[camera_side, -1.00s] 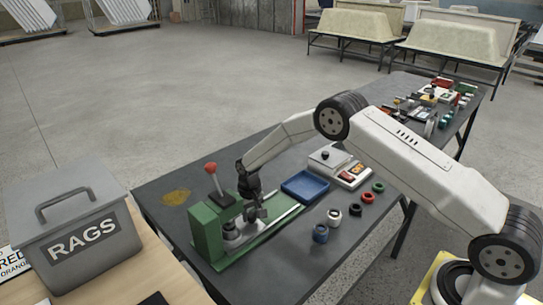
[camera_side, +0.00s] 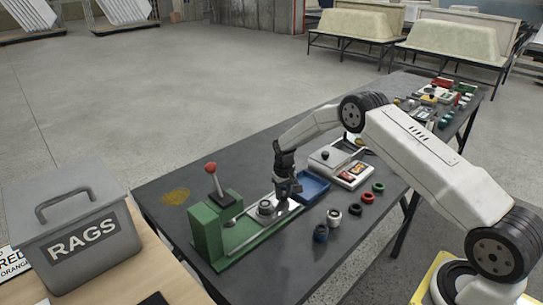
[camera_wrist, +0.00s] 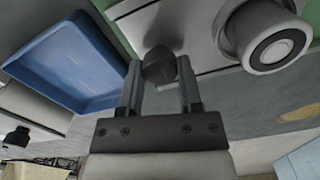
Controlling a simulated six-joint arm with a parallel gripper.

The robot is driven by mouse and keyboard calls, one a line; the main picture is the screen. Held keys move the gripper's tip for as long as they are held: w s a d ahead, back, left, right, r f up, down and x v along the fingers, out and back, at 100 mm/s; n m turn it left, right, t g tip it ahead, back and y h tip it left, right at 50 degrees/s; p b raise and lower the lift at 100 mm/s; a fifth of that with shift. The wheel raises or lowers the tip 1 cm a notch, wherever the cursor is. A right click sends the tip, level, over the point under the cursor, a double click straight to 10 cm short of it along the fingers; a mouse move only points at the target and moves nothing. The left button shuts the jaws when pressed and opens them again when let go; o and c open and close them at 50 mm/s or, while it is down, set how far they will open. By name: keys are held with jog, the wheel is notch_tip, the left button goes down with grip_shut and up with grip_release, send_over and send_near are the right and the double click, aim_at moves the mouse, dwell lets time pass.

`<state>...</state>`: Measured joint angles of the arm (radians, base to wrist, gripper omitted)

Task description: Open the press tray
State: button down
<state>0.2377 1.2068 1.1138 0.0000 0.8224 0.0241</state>
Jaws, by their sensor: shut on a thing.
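The green press (camera_side: 207,235) stands on the dark bench, with a red-knobbed lever (camera_side: 211,170) on top. Its metal tray (camera_wrist: 185,25) is slid out along the green base, clear of the press head, and carries a round metal fixture (camera_side: 265,207), also seen in the wrist view (camera_wrist: 268,42). My gripper (camera_side: 287,190) is at the tray's outer end, near the blue bin. In the wrist view my gripper (camera_wrist: 160,78) has its fingers on either side of a dark knob (camera_wrist: 159,64) at the tray's edge and is shut on it.
The blue bin (camera_side: 314,184) lies close beside my gripper. A white box with a dark knob (camera_side: 328,157) stands behind it. Blue (camera_side: 320,233), white (camera_side: 334,217), red (camera_side: 367,198) and green (camera_side: 378,187) rings lie on the bench. A grey RAGS bin (camera_side: 75,235) stands at left.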

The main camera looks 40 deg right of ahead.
jog(key=shift+d+r, duration=0.1)
jog(key=shift+c, duration=1.3)
grip_release()
jog(key=shift+r, duration=3.85)
